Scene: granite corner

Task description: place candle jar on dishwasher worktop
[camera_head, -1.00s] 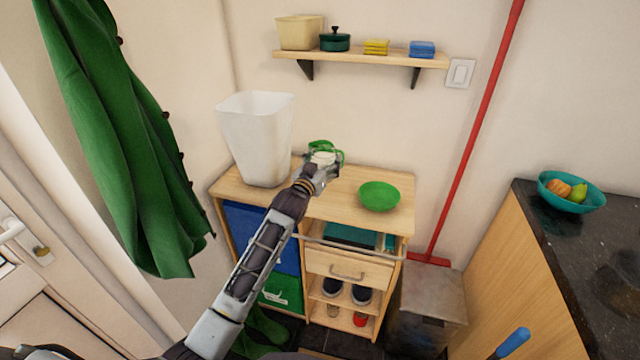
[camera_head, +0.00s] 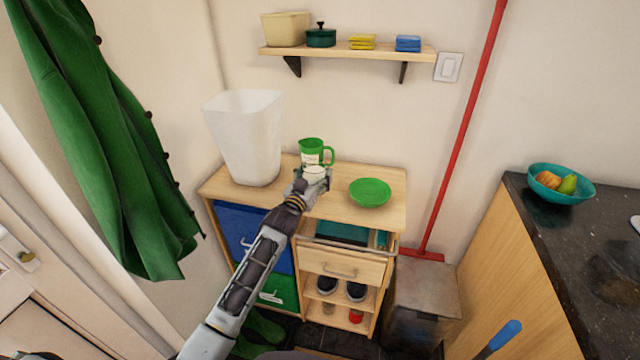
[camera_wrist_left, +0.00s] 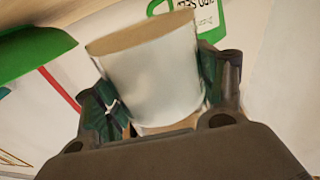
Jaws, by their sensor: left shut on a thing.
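The candle jar (camera_head: 316,172) is pale white and small in the head view. In the left wrist view the jar (camera_wrist_left: 155,75) is a whitish cylinder with a tan top, tilted in the picture. My left gripper (camera_head: 311,184) is shut on it, with dark green finger pads on both sides (camera_wrist_left: 160,95). A dark granite worktop (camera_head: 590,235) stands at the right; no dishwasher front shows. My right gripper is not in view.
A teal fruit bowl (camera_head: 560,197) stands at the back of the granite.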

